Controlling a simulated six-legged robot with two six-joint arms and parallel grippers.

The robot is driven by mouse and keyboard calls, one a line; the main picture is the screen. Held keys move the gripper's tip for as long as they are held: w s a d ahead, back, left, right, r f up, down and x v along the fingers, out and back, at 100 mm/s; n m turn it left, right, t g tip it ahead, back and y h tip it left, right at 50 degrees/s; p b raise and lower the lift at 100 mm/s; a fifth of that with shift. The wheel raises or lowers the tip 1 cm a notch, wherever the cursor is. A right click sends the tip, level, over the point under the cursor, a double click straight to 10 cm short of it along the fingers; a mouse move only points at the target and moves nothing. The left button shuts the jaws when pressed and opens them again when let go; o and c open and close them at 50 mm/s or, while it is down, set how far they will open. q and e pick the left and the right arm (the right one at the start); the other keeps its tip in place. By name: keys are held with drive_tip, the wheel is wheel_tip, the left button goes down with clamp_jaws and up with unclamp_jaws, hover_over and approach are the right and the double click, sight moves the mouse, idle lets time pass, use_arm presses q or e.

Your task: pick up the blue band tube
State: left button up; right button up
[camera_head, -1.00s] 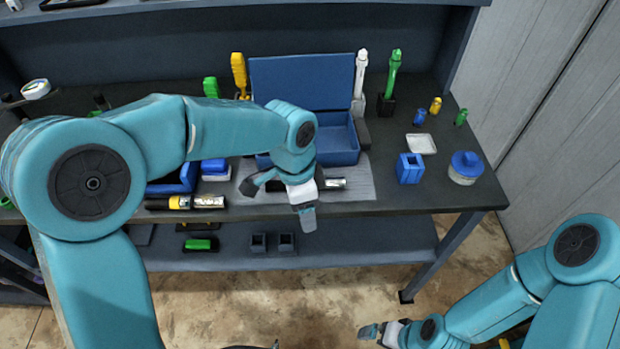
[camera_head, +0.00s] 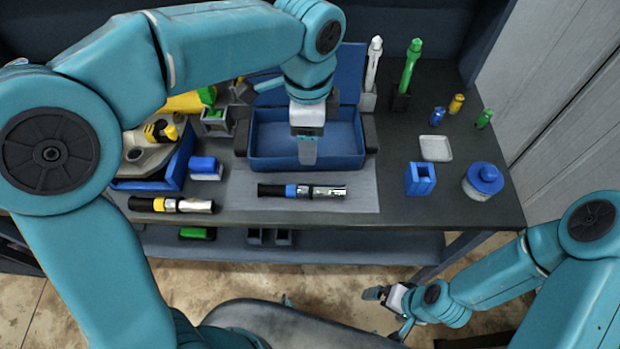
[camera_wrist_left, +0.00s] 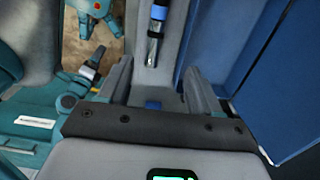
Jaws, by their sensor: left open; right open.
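The blue band tube (camera_head: 302,191) lies flat on a grey mat near the front edge of the bench, black at its left end, silver at its right. The tube (camera_wrist_left: 157,28) also shows in the left wrist view, ahead of the fingers. My left gripper (camera_head: 307,148) is open and empty, in front of the open blue box and behind the tube in the picture, apart from it. Its two fingers (camera_wrist_left: 154,82) stand apart in the wrist view. My right gripper (camera_head: 388,297) is open and empty, low in front of the bench.
A similar yellow-banded tube (camera_head: 171,204) lies to the left. The open blue box (camera_head: 262,163) stands behind the tube. The grey mat (camera_head: 235,190) around the tube is otherwise clear.

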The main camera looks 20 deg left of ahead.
use_arm(q)
hover_over(305, 187)
wheel_tip(305, 187, down, 10)
drive_tip(key=shift+w+d+f, duration=0.1)
drive_tip(key=shift+d+f, duration=0.05)
drive_tip(key=shift+s+f, duration=0.15)
drive_tip(key=shift+s, duration=0.1)
drive_tip(key=shift+s+f, duration=0.15)
drive_tip(key=shift+f, duration=0.15)
drive_tip(key=f, duration=0.4)
drive_tip(key=shift+w+a+f+p, duration=0.1)
drive_tip(key=shift+w+a+p, duration=0.1)
drive_tip(key=shift+w+p, duration=0.15)
drive_tip(key=shift+s+f, duration=0.25)
drive_tip(key=shift+w, duration=0.15)
drive_tip(key=c, duration=1.1)
clamp_jaws()
drive_tip(key=shift+r, duration=0.15)
